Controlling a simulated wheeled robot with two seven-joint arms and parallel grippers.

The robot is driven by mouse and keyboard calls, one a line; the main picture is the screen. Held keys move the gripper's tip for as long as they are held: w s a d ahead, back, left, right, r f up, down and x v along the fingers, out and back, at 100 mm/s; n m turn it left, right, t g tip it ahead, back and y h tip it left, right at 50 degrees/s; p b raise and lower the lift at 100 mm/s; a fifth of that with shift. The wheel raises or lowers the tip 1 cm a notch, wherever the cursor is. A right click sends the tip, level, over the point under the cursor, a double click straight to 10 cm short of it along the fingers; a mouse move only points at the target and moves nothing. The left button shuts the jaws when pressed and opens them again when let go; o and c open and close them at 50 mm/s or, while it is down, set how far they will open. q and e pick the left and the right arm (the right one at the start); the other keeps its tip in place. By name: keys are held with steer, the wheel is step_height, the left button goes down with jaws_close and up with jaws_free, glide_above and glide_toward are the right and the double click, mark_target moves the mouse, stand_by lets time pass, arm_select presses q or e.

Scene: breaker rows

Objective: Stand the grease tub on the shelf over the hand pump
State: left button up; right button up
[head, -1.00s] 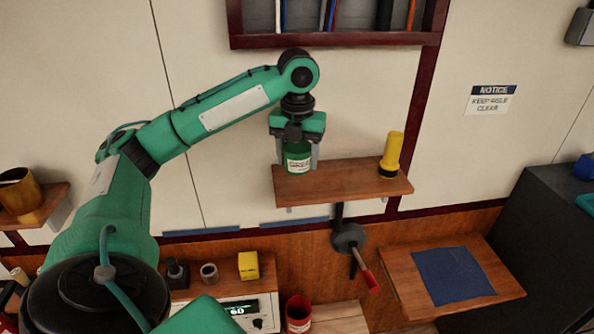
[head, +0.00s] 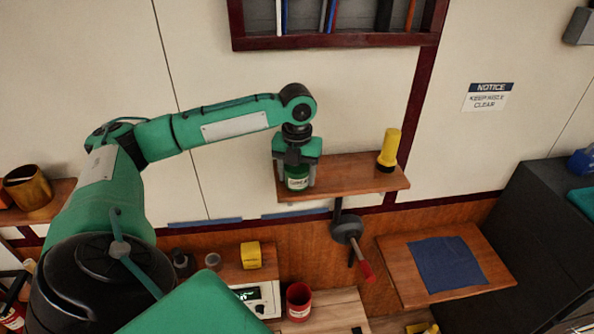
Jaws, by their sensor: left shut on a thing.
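The grease tub (head: 297,182), green with a white label, is upright at the left end of the wooden shelf (head: 345,181). My left gripper (head: 298,173) points down and is shut on the tub from above. The tub's base appears to be at the shelf's surface; I cannot tell whether it touches. The hand pump (head: 346,231), a grey round body with a red-handled lever, is mounted on the wall under this shelf. My right gripper is not in view.
A yellow flashlight (head: 389,149) stands at the shelf's right end, with bare board between it and the tub. A framed rack (head: 335,40) hangs above. Lower right, a wooden board (head: 393,266) carries a blue cloth (head: 447,266). A red cup (head: 299,301) stands below.

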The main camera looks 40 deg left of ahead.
arm_select(q)
steer(key=shift+f, duration=0.1)
steer(key=o, duration=1.2)
steer(key=shift+c, duration=0.2)
steer(key=shift+r+b, duration=0.3)
steer(key=shift+r, duration=0.05)
step_height(320, 180, up, 10)
steer(key=b, duration=0.3)
steer(key=shift+r, duration=0.8)
steer(key=shift+s+f, duration=0.1)
